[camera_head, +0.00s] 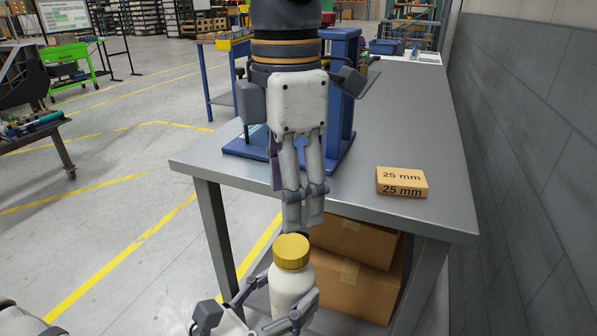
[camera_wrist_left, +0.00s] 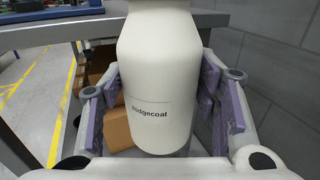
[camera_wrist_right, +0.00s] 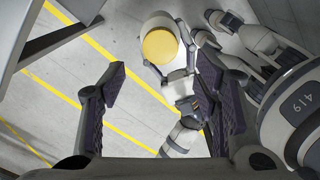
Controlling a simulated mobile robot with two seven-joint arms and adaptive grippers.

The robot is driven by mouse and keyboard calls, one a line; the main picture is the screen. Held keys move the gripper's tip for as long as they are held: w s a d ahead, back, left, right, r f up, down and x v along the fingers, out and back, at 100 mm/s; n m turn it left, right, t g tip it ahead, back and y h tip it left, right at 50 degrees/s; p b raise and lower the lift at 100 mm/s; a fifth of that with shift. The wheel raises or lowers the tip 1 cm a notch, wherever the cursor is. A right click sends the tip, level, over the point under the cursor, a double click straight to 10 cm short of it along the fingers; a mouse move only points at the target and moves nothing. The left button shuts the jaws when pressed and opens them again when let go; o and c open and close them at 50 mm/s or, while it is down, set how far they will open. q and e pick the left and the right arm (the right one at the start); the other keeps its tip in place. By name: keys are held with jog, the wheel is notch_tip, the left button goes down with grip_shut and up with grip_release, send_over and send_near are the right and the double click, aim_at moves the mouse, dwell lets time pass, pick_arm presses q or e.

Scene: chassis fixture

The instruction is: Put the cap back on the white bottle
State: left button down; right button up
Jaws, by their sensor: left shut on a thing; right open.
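The white bottle (camera_head: 291,290) stands upright in my left gripper (camera_head: 274,307), off the table's near end. The left wrist view shows the bottle (camera_wrist_left: 160,75) between the pads, with a partly visible label ending in "dgecoat". The yellow cap (camera_head: 291,251) sits on top of the bottle. It also shows from above in the right wrist view (camera_wrist_right: 160,46). I cannot tell how tightly it is seated. My right gripper (camera_head: 302,222) points down just above the cap in the head view. Its jaws are open and empty, and the cap appears beyond them in the right wrist view.
The grey table (camera_head: 405,120) has a blue fixture (camera_head: 343,100) behind my right gripper and a "25 mm" box (camera_head: 402,181) near its front edge. Cardboard boxes (camera_head: 365,275) are beneath the table. A grey wall (camera_head: 530,130) stands to the right.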

aim_at(291, 245)
jog(key=shift+f, duration=0.1)
notch_tip(291, 245, down, 8)
jog(key=shift+r, duration=0.1)
dwell(0.4)
jog(key=shift+c, duration=0.5)
jog(key=c, duration=1.1)
jog(key=m, duration=0.4)
jog(key=shift+m, duration=0.4)
jog(key=m, duration=0.9)
jog(key=shift+m, duration=0.4)
jog(key=o, duration=1.3)
jog(key=shift+o, duration=0.2)
